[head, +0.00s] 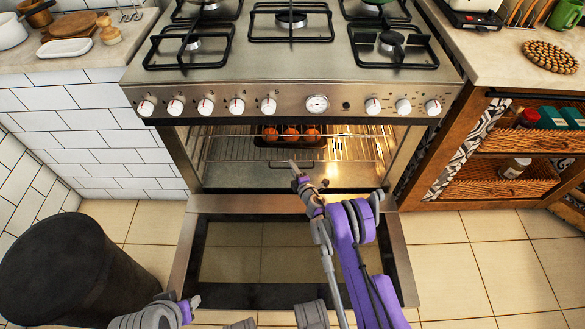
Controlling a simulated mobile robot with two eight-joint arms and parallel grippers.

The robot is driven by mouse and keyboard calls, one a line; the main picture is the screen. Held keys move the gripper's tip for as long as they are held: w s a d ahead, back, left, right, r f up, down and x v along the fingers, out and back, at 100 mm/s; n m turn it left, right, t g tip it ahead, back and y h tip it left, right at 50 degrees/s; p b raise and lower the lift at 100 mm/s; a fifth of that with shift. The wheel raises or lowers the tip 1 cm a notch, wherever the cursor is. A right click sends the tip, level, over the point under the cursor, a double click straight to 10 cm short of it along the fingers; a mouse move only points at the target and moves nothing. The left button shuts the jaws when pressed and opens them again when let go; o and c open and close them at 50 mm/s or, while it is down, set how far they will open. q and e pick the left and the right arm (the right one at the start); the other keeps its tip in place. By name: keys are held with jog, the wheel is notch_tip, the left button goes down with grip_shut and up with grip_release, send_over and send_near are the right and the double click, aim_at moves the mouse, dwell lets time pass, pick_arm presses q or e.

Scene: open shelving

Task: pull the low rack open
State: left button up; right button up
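The oven stands open, its door (185,262) folded down flat. Inside the lit cavity a wire rack (232,152) spans the width. A dark tray with several round orange-red items (291,134) shows toward the back; I cannot tell which rack bears it. My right gripper (293,166) is at the oven mouth, its tip over the front of the rack area in this view. Whether it touches the rack, and whether its fingers are apart, is unclear. My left gripper (192,303) is low at the left, near the door's outer corner, away from the rack.
A dark round bin (68,265) stands on the floor left of the oven door. Wooden open shelving with baskets (510,183) stands to the right. The stove top with its knobs (316,104) overhangs the oven mouth. Tiled floor (485,265) is clear at the right.

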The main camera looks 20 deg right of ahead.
grip_shut()
jog(key=shift+s, duration=0.1)
dwell(1.0)
